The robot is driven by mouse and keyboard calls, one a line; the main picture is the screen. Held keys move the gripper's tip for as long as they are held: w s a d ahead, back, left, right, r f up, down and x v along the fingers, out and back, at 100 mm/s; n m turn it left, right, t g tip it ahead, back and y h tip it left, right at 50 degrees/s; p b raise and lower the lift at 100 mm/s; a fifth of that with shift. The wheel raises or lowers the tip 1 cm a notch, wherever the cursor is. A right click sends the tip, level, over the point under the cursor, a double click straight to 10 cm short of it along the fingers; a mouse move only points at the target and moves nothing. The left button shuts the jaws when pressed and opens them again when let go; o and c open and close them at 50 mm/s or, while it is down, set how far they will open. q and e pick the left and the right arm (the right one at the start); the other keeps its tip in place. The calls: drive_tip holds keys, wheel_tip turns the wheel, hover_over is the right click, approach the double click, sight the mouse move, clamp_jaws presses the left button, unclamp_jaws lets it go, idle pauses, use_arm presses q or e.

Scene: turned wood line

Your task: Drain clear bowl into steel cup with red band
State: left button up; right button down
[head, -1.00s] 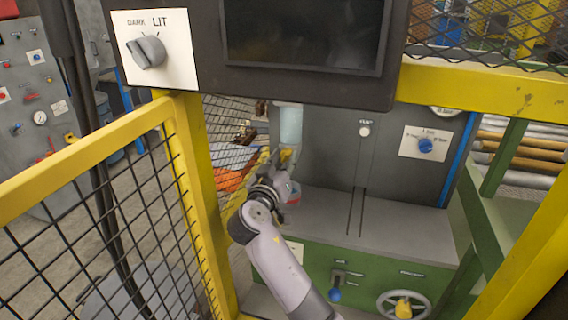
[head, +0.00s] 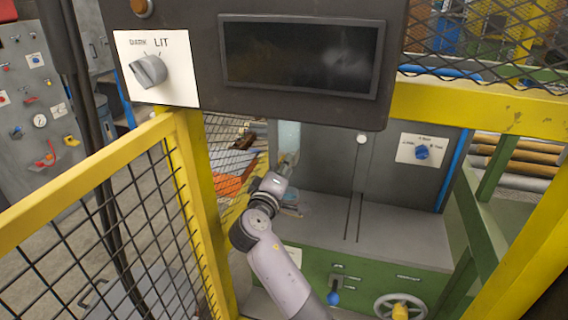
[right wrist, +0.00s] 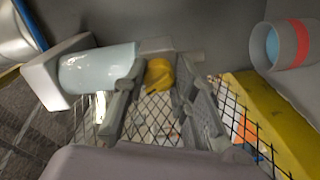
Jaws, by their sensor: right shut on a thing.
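The clear bowl (head: 289,136) is a pale blue, see-through cylinder hanging on the dark machine panel. It also shows lying sideways in the right wrist view (right wrist: 97,68). A yellow tap (right wrist: 158,76) sits at its lower end. My right gripper (right wrist: 160,90) has its fingers on either side of the yellow tap and is shut on it. The steel cup with red band (right wrist: 290,45) is apart from the fingers, at the upper right of the right wrist view. Blue shows inside its mouth; I cannot tell how full it is. My left gripper is out of view.
A yellow mesh guard (head: 110,235) stands close on the left of my right arm. A dark panel with a screen (head: 301,55) and a DARK/LIT knob hangs above. The grey ledge (head: 400,235) right of the arm is clear. A lever and handwheel (head: 400,306) are below.

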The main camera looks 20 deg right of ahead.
drive_tip(key=shift+a+r+n+p, duration=0.15)
drive_tip(key=shift+n+p, duration=0.55)
drive_tip(key=shift+n, duration=0.8)
drive_tip(key=c, duration=1.4)
unclamp_jaws()
drive_tip(key=shift+o, duration=0.5)
drive_tip(key=v, duration=0.7)
drive_tip(key=shift+s, duration=0.2)
